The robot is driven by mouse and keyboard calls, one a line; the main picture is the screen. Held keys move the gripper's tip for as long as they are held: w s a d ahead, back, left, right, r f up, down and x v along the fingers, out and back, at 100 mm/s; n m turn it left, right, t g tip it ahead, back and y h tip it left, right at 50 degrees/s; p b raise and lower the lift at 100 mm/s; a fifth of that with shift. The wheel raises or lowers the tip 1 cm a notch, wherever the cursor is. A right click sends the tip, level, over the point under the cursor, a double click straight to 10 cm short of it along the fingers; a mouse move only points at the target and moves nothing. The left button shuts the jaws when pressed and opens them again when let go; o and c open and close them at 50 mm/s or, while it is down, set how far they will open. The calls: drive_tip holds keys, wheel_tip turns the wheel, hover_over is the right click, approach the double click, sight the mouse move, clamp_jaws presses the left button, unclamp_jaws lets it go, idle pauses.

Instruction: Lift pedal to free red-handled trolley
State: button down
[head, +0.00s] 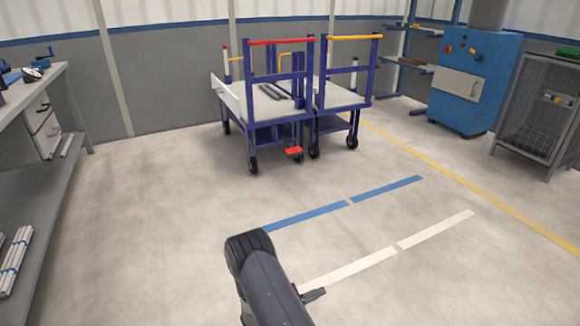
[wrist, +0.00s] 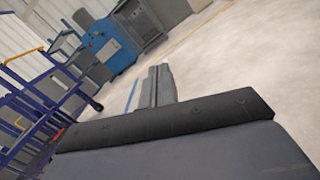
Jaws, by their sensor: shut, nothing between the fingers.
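The red-handled trolley (head: 262,118) stands at the back middle in the head view. It has a blue frame, a pale deck and a red top handle (head: 280,42). A red pedal (head: 293,150) sits low at its near end, by the right near wheel. Long dark pipes lie on its deck. My gripper (wrist: 158,84) is shut and empty in the wrist view, over open floor. It is well apart from the pedal and the trolley. In the head view my arm rises at the bottom middle. The wrist view shows blue trolley frames at its left edge.
A yellow-handled trolley (head: 343,99) stands close against the right side of the red-handled one. A workbench (head: 62,130) is at left. A blue cabinet (head: 473,80) and a mesh cage (head: 538,115) are at right. Blue and white floor strips cross the clear middle floor.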

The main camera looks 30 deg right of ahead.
wheel_tip(320, 180, down, 20)
drive_tip(key=s+a+n+t+b, duration=0.1)
drive_tip(key=s+n+t+b, duration=0.1)
drive_tip(key=n+t+b, duration=0.3)
drive_tip(key=n+t, duration=0.1)
drive_tip(key=t, duration=0.1)
drive_tip(key=shift+s+a+t+h+b, duration=0.2)
drive_tip(key=shift+a+t+h+b, duration=0.1)
drive_tip(key=shift+h+b, duration=0.1)
